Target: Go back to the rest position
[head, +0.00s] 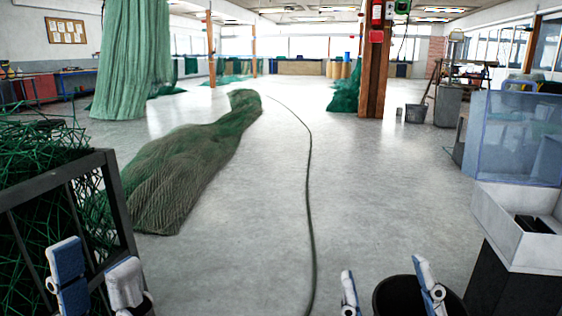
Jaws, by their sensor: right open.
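My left gripper (95,277) is at the lower left, in front of a dark-framed cage. Its two blue and white fingers stand apart, with nothing seen between them. My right gripper (388,284) is at the bottom, right of centre. Its fingers are spread wide and empty, and a black round bin (400,297) shows behind and between them. The lower parts of both grippers are cut off by the picture's bottom edge.
The dark-framed cage (108,215) holds green netting (40,175) at the left. A long net heap (185,170) and a dark hose (309,190) lie on the floor. A white tray (495,220) stands close at the right.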

